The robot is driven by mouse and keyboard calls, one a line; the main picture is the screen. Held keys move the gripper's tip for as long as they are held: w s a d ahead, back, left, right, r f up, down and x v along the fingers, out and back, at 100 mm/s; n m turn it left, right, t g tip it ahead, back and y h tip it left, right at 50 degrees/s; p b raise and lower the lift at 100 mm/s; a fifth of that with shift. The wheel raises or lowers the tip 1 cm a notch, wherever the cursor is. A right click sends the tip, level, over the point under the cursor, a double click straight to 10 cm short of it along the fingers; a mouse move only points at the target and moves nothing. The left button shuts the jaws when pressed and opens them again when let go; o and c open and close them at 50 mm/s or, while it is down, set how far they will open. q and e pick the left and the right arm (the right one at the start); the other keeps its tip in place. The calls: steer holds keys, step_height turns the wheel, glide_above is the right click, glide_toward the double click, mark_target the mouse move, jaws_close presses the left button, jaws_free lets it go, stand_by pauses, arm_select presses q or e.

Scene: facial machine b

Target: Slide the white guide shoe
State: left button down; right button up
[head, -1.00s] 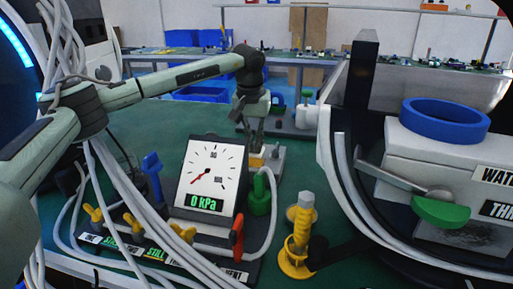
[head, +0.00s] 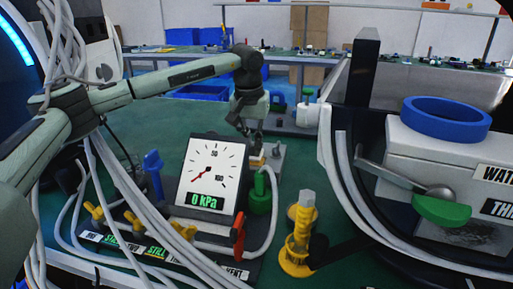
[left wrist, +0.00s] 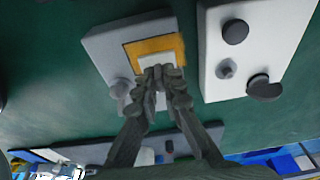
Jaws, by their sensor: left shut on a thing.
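In the left wrist view, a grey fixture (left wrist: 104,47) carries an orange-yellow frame (left wrist: 172,44) with a pale inner part. My left gripper (left wrist: 160,88) reaches to the lower edge of this frame. Its fingers are closed on a small white piece (left wrist: 160,102), which seems to be the white guide shoe; the fingers hide much of it. In the head view, the left gripper (head: 254,140) points down at the grey fixture (head: 276,158), behind the gauge, and its grip is too small to make out. My right gripper is not in view.
A pressure gauge (head: 208,172) reading 0 kPa stands in front of the fixture. A yellow post (head: 298,245) stands nearer. A white block with dark knobs (left wrist: 255,45) lies beside the fixture. Pale hoses cross the left side; a machine with a blue ring (head: 446,119) fills the right.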

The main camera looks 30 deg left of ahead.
arm_select(q)
steer(key=shift+s+d+f, duration=0.1)
steer(key=shift+s+f, duration=0.2)
steer(key=shift+f, duration=0.2)
steer(key=shift+s+d, duration=0.15)
steer(key=shift+s, duration=0.35)
steer(key=shift+s+d, duration=0.15)
steer(key=shift+s, duration=0.35)
steer(key=c, duration=1.8)
jaws_free()
steer(key=shift+r, duration=0.1)
steer(key=shift+w+a+r, duration=0.1)
steer(key=shift+r, duration=1.25)
steer(key=shift+w+r, duration=0.1)
steer(key=shift+r, duration=1.2)
